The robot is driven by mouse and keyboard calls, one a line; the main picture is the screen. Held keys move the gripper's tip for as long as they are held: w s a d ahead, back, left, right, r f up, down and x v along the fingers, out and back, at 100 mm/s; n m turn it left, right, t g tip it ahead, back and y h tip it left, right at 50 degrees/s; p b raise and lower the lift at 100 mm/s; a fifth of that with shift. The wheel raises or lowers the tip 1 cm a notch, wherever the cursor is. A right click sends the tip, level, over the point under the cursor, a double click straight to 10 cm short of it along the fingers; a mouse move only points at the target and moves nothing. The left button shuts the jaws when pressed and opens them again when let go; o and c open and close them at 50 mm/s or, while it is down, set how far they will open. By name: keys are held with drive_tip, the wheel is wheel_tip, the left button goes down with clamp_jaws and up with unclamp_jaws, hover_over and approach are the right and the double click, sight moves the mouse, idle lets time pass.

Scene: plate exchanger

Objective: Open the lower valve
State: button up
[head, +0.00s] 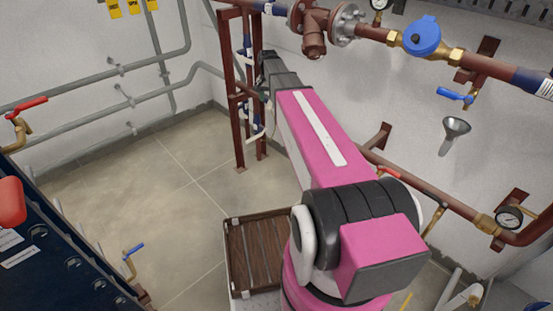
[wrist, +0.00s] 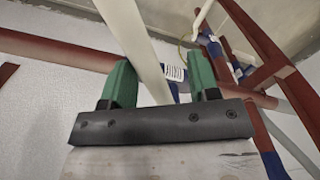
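My gripper (wrist: 161,64) shows in the wrist view as two green fingers set well apart on a dark bar. A pale bar crosses the view between the fingers; I cannot tell its depth, and no grip on it shows. In the head view my pink arm reaches toward the back wall and hides the fingers. A red lever (head: 388,172) sits low on the right-hand pipework, partly behind my arm. A blue lever (head: 134,249) is low at the left. A blue lever (head: 455,96) and a red lever (head: 28,107) sit higher. I cannot tell which is the lower valve.
A brown pipe (wrist: 60,50) and a dark red frame (wrist: 262,45) stand beyond the fingers. The left floor (head: 130,190) is clear.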

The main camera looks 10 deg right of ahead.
drive_tip(key=w+a+m, duration=0.4)
drive_tip(key=m, duration=0.2)
wheel_tip(320, 180, up, 11)
drive_tip(key=s+f+n, duration=0.6)
drive_tip(key=s+f, duration=0.6)
drive_tip(key=s, duration=0.3)
drive_tip(key=s+d+f+n, duration=0.1)
drive_tip(key=s+f+n, duration=0.5)
drive_tip(key=s+f, duration=0.5)
drive_tip(key=s, duration=0.4)
drive_tip(key=shift+s+d+f, duration=0.15)
drive_tip(key=shift+s+f, duration=0.15)
drive_tip(key=shift+f, duration=0.1)
